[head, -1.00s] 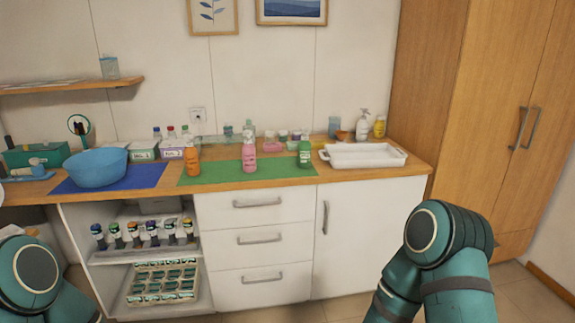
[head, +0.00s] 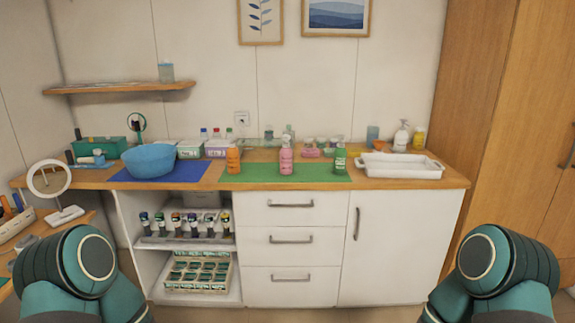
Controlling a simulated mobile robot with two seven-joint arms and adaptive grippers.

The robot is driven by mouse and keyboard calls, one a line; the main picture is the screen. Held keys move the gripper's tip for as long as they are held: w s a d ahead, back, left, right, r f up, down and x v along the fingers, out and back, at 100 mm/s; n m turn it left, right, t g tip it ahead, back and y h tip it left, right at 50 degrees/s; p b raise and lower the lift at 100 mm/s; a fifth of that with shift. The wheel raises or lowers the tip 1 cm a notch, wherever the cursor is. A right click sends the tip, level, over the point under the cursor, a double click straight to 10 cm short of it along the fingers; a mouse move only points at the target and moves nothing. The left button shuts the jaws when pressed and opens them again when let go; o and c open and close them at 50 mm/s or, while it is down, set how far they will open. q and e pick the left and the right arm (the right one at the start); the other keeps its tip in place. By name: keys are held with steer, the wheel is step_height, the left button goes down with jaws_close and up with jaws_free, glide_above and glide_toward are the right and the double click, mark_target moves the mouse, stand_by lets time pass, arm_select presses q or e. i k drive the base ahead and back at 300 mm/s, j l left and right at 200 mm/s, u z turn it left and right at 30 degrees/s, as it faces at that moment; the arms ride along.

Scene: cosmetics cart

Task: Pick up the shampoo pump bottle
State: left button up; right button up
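A white bottle with a pump top (head: 401,138) stands upright at the back right of the wooden counter (head: 455,179), behind a white tray (head: 386,171). Its label is too small to read, so I cannot tell for sure that it is the shampoo. An orange bottle (head: 233,160), a pink bottle (head: 286,161) and a green bottle (head: 340,160) stand along the green mat (head: 262,172). Only the upper parts of my two arms show, at the lower left and lower right. Both grippers are outside the view.
A blue bowl (head: 150,160) sits on a blue mat (head: 204,176) at the left. A yellow bottle (head: 418,138) and a blue-grey cup (head: 372,136) flank the pump bottle. A round mirror (head: 65,190) stands at far left. A tall wooden wardrobe (head: 505,130) is at right.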

mark_target(232, 153)
steer(key=i+j, duration=0.85)
steer(key=i, duration=0.25)
steer(key=i+j, duration=0.45)
steer(key=i, duration=0.15)
